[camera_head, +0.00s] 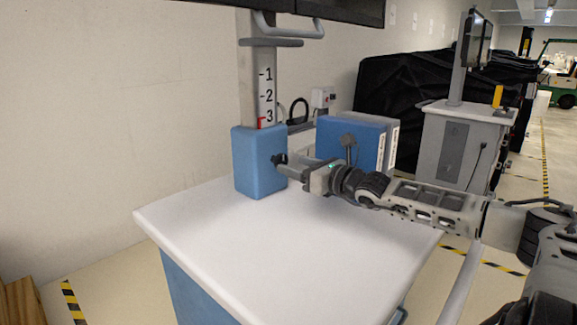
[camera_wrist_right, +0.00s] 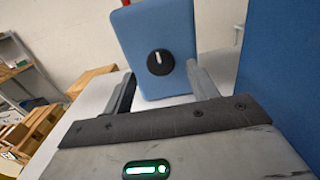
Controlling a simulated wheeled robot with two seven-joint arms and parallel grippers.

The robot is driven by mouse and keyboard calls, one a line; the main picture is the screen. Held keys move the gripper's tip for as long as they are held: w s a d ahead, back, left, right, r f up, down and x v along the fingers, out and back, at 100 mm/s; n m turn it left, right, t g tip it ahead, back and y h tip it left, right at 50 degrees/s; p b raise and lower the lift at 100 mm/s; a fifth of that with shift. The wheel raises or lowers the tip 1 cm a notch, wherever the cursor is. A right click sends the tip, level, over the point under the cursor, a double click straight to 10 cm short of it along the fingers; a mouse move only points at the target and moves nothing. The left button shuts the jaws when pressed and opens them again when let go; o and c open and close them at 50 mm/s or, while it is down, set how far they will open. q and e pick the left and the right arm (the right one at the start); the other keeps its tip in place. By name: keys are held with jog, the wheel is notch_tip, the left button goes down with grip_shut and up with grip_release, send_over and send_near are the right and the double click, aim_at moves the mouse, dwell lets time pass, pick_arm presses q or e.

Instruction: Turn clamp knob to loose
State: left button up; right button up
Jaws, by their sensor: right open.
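The clamp knob (camera_wrist_right: 160,62) is a round black dial with a white mark pointing roughly up in the wrist view. It sits on the face of a blue clamp block (camera_head: 255,165) at the foot of a grey post; the block also shows in the wrist view (camera_wrist_right: 150,30). In the head view the knob (camera_head: 279,159) is a small dark shape on the block's right side. My right gripper (camera_head: 282,168) is open in front of the knob. In the wrist view its fingers (camera_wrist_right: 161,80) point toward the knob, one on each side, with nothing between them. My left gripper is not in view.
The post carries a scale (camera_head: 267,95) numbered 1 to 3 with a red marker. A blue box (camera_head: 350,135) stands behind my right arm. The white cart top (camera_head: 270,250) is clear in front. A grey cart (camera_head: 460,150) and a black-covered one (camera_head: 395,85) stand behind.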

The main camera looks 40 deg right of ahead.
aim_at(283, 161)
jog(key=shift+w+r+p, duration=0.25)
jog(key=shift+w+p, duration=0.05)
jog(key=shift+w, duration=0.45)
jog(key=shift+w+a+f+p, duration=0.1)
jog(key=shift+w+p, duration=0.1)
jog(key=shift+w, duration=0.25)
jog(key=shift+w+a+f+p, duration=0.1)
jog(key=shift+w+p, duration=0.1)
jog(key=shift+w, duration=0.25)
jog(key=c, duration=1)
